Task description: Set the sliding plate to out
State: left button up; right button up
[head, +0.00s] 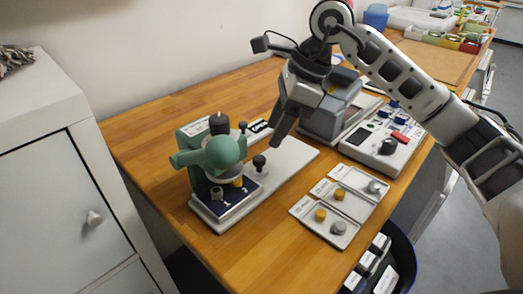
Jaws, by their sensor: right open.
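A green press (212,153) stands on a light grey base (293,158) on the wooden table. A dark blue plate (237,206), which looks like the sliding plate, lies at the front left end of the base under the press head. A small metal piece and a yellow piece are on or just above it. A black knob (259,161) stands upright on the base to the right of the press. My right gripper (277,128) is open, above and behind the knob and apart from it. Its fingers partly overlap in this view. My left gripper is not in view.
Three shallow trays (308,228) with yellow and grey round pieces lie right of the press. A control box (371,152) with a black dial and coloured buttons stands behind them. A dark bin (402,247) is below the table's right edge. The front table area is clear.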

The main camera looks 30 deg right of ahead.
aim_at(260, 158)
jog(key=x, duration=0.7)
